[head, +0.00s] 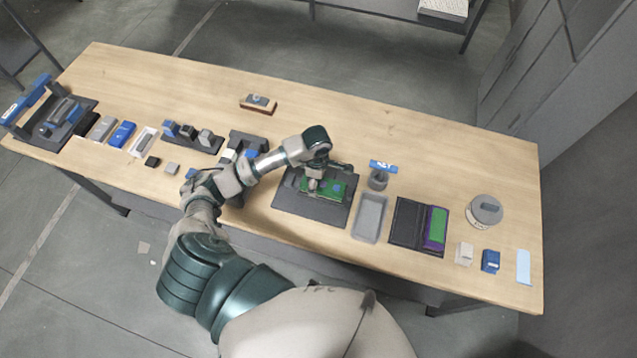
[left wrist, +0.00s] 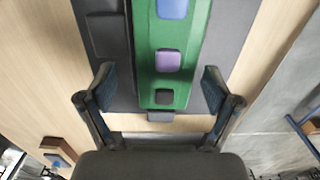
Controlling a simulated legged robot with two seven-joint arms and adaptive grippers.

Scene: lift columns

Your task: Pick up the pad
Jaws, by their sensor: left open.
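Which thing is the pad is not certain. A green board (head: 336,188) lies on a dark mat (head: 298,208) at the table's middle. A thin light-blue strip (head: 523,267) lies at the table's right end. My left gripper (head: 325,180) is over the green board, open, with its fingers (left wrist: 159,88) apart on either side of the board's end and nothing held. My right gripper is not in view.
Right of the mat are a grey tray (head: 369,216), a black case (head: 405,223) with a green and purple piece (head: 435,228), a round container (head: 486,211) and small blocks. The far table surface is mostly clear.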

